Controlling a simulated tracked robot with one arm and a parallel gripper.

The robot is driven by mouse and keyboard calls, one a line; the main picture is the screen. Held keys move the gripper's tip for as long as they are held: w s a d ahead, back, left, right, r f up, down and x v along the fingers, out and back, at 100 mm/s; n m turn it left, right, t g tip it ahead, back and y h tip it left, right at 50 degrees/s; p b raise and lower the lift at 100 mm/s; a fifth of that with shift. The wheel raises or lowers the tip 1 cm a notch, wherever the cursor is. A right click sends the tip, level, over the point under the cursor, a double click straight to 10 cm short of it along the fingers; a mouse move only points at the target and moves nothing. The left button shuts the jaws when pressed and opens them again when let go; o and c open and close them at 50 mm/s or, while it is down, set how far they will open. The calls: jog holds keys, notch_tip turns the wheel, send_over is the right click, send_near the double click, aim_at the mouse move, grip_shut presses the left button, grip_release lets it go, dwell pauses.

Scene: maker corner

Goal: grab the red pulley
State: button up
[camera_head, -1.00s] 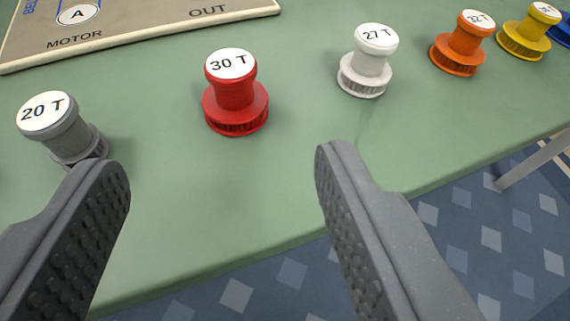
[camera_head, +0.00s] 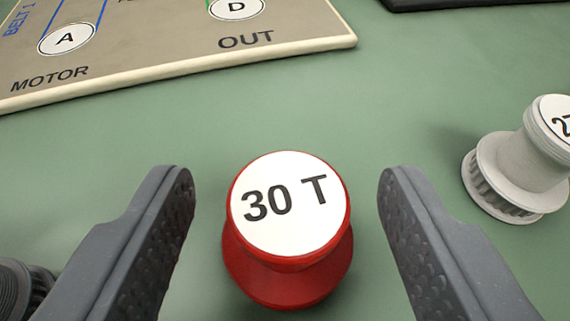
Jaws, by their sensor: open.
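The red pulley (camera_head: 290,285) stands upright on the green table, with a white top label reading "30 T". It sits low in the middle of the view, between the two fingers in the picture. My gripper (camera_head: 287,182) is open, one dark grey finger to the left of the pulley and one to the right. Green shows between each finger and the pulley, so neither finger appears to touch it. How far the fingertips are above the table is hard to tell.
A white pulley (camera_head: 500,172) labelled "27" stands to the right, beyond the right finger. A dark grey pulley (camera_head: 20,290) is partly visible at the lower left. A beige board (camera_head: 190,68) marked "MOTOR" and "OUT" lies behind. The green table (camera_head: 330,105) between is clear.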

jog(key=shift+x, duration=0.85)
jog(key=shift+s, duration=0.1)
jog(key=c, duration=1)
jog(key=shift+c, duration=0.2)
jog(key=shift+r, duration=0.15)
